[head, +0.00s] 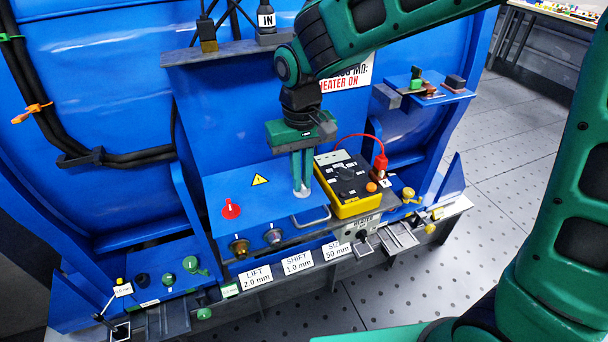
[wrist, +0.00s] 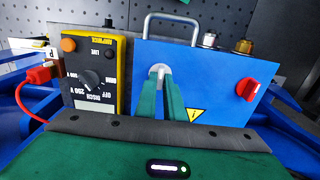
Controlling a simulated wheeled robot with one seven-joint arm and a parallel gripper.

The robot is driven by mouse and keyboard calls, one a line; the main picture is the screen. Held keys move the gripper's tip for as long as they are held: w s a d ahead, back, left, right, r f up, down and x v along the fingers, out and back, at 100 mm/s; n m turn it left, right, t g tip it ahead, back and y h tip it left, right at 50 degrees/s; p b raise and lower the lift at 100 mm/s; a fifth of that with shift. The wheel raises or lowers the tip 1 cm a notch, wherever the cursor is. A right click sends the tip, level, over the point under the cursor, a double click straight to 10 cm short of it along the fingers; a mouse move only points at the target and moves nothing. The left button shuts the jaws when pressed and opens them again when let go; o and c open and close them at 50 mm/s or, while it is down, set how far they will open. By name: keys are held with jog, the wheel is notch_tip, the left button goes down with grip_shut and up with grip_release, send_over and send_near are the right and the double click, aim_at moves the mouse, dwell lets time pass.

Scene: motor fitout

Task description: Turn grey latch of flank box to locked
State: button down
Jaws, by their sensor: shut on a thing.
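The flank box (head: 262,222) is blue with a yellow warning triangle and a metal handle at its front edge. It also shows in the wrist view (wrist: 210,72). My gripper (head: 302,186) points down onto its top, right of the triangle in the head view. In the wrist view my gripper (wrist: 161,80) is shut on the grey latch (wrist: 159,69), whose pale top shows between the fingertips. The fingers hide most of the latch, so its angle is hard to tell. A red latch (head: 231,208) on the same lid stands apart from the gripper.
A yellow and black meter (head: 345,183) stands close to the right of my gripper, with a red plug (head: 380,163) and cable. Brass and silver fittings (head: 239,247) sit at the box's front. Labelled plates (head: 297,262) line the ledge below. Black cables run at upper left.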

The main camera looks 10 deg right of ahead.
jog(key=shift+w+d, duration=0.2)
jog(key=c, duration=1.9)
grip_release()
jog(key=shift+o, duration=0.2)
jog(key=shift+s+a, duration=0.1)
notch_tip(320, 180, up, 11)
jog(key=shift+f, duration=0.2)
